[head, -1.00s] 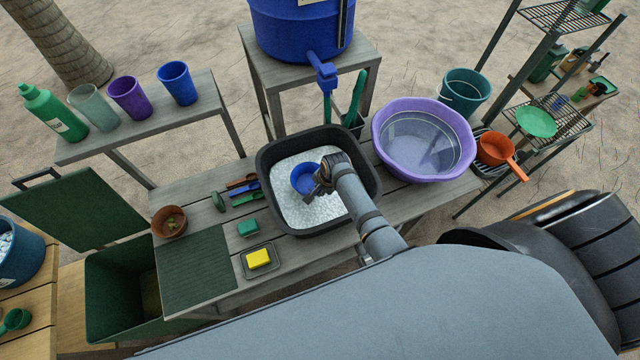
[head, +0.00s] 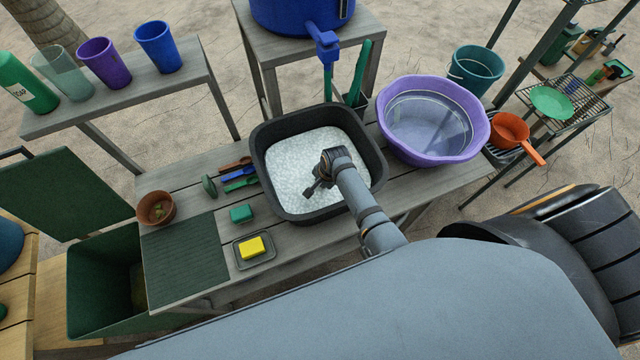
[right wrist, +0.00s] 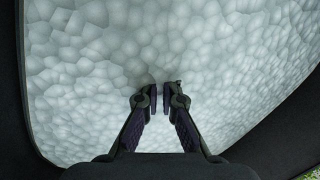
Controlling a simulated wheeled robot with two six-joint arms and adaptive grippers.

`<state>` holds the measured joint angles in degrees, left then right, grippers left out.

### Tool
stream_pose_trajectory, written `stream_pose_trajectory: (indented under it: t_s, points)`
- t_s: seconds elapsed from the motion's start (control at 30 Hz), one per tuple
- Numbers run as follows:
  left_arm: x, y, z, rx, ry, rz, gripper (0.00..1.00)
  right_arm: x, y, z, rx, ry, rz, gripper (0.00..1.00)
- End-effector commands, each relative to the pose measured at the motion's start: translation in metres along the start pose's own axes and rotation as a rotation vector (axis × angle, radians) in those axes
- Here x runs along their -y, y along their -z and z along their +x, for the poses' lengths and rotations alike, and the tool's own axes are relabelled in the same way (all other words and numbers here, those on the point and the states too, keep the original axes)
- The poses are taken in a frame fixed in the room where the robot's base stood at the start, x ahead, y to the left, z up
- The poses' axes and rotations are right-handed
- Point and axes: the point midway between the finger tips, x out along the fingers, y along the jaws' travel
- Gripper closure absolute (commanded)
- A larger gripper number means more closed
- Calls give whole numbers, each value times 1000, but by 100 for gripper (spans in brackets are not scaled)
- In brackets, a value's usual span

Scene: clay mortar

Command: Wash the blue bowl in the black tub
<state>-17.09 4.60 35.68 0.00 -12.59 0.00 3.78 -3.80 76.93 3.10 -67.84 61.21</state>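The black tub (head: 262,165) stands on the grey slatted table, filled with white foam (head: 310,152). The foam also fills most of the right wrist view (right wrist: 100,60). The blue bowl does not show in any view now; it appears to be under the foam at my right gripper. My right gripper (head: 310,190) reaches down into the tub, its tips at the foam. In the right wrist view its fingers (right wrist: 160,98) are nearly together, with a narrow gap like a rim's thickness; what lies between them is hidden by foam. My left gripper is not in view.
A purple basin (head: 432,120) stands right of the tub. A yellow sponge (head: 251,247) on a dish, a green block (head: 241,213), brushes and a clay pot (head: 156,208) lie left. A blue water barrel (head: 300,15) stands behind. The dark green mat (head: 185,262) is bare.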

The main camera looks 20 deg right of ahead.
Motion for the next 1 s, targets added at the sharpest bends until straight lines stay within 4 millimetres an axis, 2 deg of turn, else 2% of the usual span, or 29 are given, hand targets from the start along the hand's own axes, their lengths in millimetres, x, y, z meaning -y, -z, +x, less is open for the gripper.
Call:
stream_pose_trajectory:
  t_s: [0.6, 1.0]
  points:
    - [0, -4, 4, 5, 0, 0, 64, -3, 0, 11, 0, 0, 0, 100]
    - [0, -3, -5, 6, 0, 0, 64, -2, 0, 7, 0, -1, 0, 100]
